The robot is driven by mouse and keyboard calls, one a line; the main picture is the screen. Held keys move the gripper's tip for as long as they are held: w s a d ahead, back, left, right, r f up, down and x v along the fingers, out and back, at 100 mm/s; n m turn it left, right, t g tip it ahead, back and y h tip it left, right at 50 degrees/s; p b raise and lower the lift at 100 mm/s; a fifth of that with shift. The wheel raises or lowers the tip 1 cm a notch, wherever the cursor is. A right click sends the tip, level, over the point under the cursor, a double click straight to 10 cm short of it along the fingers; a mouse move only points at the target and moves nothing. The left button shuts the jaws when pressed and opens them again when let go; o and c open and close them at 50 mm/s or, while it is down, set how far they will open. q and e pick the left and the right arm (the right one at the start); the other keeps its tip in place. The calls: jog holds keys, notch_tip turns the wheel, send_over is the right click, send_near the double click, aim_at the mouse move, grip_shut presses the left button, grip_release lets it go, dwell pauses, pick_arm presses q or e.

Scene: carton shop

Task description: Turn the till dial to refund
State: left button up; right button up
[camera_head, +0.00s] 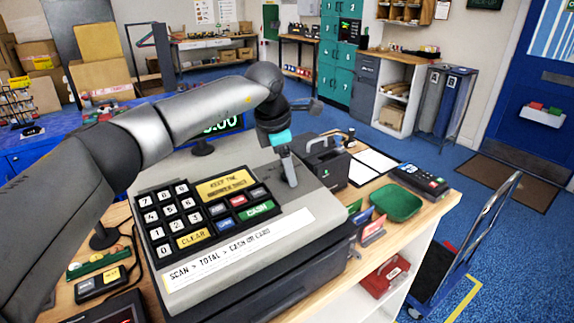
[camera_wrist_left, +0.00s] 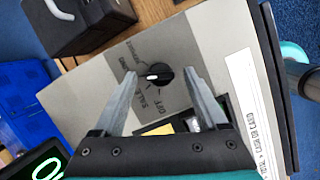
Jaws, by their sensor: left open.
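The till (camera_head: 330,215) stands on the wooden counter, with its keypad facing me. The till dial (camera_wrist_left: 160,76) is a black round knob with a white mark in the left wrist view. Labels around it include OFF, SALE and SERVICE; another is partly covered by a finger. The white mark points left in that view, near SALE and the covered label; I cannot tell which exactly. My left gripper (camera_head: 288,172) is over the till's top right; its fingers (camera_wrist_left: 160,82) are open, one either side of the dial, apart from it. In the head view the gripper hides the dial.
A black box with a handle (camera_head: 325,160) stands close behind the till's right side. A green tray (camera_head: 396,202) and a card terminal (camera_head: 419,180) are on the counter to the right. The customer display (camera_head: 222,124) stands behind the till.

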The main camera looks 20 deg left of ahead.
pick_arm(q)
jog(key=v, duration=1.5)
jog(key=shift+s, duration=0.1)
